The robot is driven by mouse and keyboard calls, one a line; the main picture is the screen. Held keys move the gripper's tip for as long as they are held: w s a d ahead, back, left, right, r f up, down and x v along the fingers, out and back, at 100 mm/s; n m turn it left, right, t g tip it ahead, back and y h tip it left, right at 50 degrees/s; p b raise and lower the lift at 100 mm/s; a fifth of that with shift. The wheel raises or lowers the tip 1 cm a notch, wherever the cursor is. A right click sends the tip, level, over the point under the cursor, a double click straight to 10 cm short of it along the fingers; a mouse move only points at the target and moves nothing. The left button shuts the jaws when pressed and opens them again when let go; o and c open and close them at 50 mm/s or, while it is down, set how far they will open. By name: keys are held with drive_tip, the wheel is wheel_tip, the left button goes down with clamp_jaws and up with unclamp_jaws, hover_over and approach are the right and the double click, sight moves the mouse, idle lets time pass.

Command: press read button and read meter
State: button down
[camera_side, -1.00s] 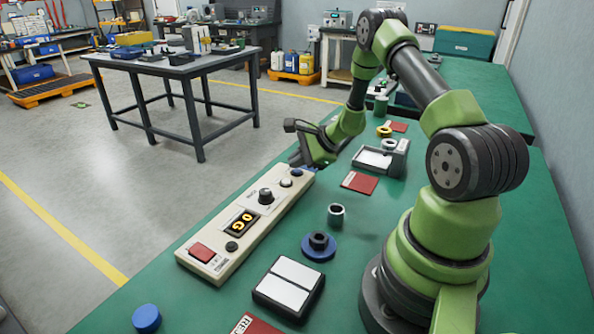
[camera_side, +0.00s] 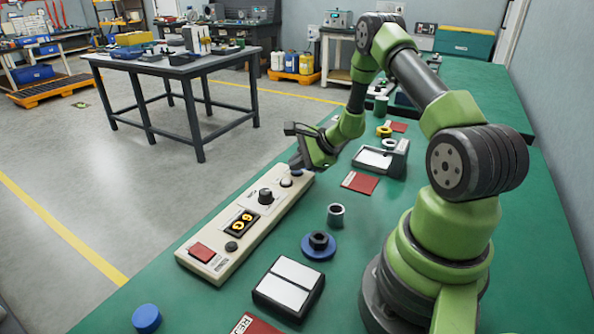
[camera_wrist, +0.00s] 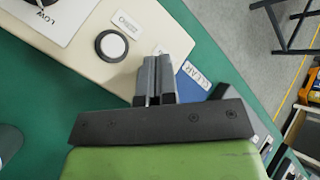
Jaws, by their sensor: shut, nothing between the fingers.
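The long beige meter panel (camera_side: 222,240) lies on the green bench. It carries a lit display (camera_side: 241,222) with orange-yellow characters, too small and turned to read surely. It also has a black knob (camera_side: 266,196), a small black button (camera_side: 231,246), a red square part (camera_side: 201,252) and a white button (camera_side: 286,182). In the wrist view the white button (camera_wrist: 111,45) is beside a ZERO label (camera_wrist: 131,22), and a CLEAR label (camera_wrist: 197,73) is right of my fingers. My gripper (camera_side: 297,163) is shut and empty at the panel's far end; contact is unclear.
A black device with two white plates (camera_side: 289,284), a blue ring part (camera_side: 319,246), a grey cylinder (camera_side: 336,214) and a blue cap (camera_side: 146,318) stand on the bench. A red card (camera_side: 360,182) and a grey fixture (camera_side: 397,160) are right of my gripper.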

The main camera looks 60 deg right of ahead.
sight(297, 173)
idle(0.3)
drive_tip(key=shift+r, duration=0.8)
drive_tip(key=shift+r, duration=0.1)
drive_tip(key=shift+r, duration=2.35)
